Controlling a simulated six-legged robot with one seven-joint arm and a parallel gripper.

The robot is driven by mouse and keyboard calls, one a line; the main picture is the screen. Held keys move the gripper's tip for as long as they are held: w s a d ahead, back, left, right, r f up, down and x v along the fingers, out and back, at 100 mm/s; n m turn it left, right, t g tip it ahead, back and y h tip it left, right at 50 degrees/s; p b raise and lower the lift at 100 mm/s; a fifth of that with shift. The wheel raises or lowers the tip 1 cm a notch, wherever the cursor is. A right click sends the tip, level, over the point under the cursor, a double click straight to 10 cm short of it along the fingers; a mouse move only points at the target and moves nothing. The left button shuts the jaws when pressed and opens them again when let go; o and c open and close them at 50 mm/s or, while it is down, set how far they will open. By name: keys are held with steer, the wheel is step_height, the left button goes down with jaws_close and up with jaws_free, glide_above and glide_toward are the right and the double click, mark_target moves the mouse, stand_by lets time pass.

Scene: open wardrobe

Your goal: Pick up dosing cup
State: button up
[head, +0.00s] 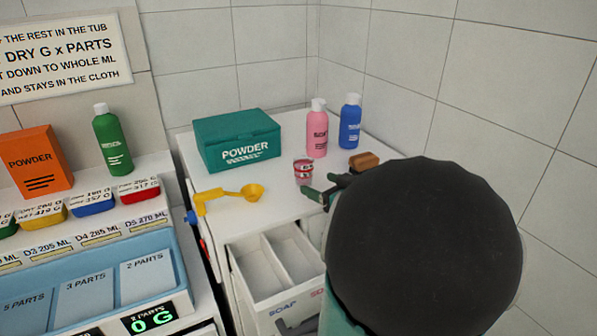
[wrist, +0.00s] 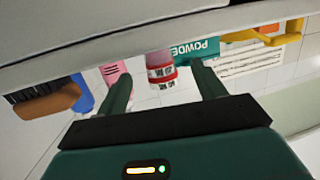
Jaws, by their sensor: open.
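The dosing cup (head: 304,171) is a small pink and red cup with white markings, standing on the white counter top near its middle. In the wrist view, which is turned nearly upside down, the cup (wrist: 161,71) shows between the tips of my two green fingers. My gripper (head: 321,187) is open and low over the counter, just to the near right of the cup. The gripper (wrist: 163,85) has nothing held in it. I cannot tell whether the cup is fully between the fingers. My dark round arm link hides the counter's right front part.
A pink bottle (head: 317,130) stands close behind the cup, with a blue bottle (head: 350,122) beyond. A brown brush (head: 364,161) lies to the right. A teal powder box (head: 238,140) and yellow scoop (head: 250,192) are left. An open drawer (head: 270,270) juts out below.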

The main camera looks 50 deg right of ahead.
mark_target(310, 175)
steer(key=shift+x, duration=1.15)
steer(key=shift+w+d, duration=0.15)
steer(key=shift+w, duration=0.3)
steer(key=x, duration=0.4)
steer(key=shift+w+d+r, duration=0.15)
steer(key=shift+w, duration=0.2)
steer(key=c, duration=1.1)
steer(key=shift+r, duration=0.25)
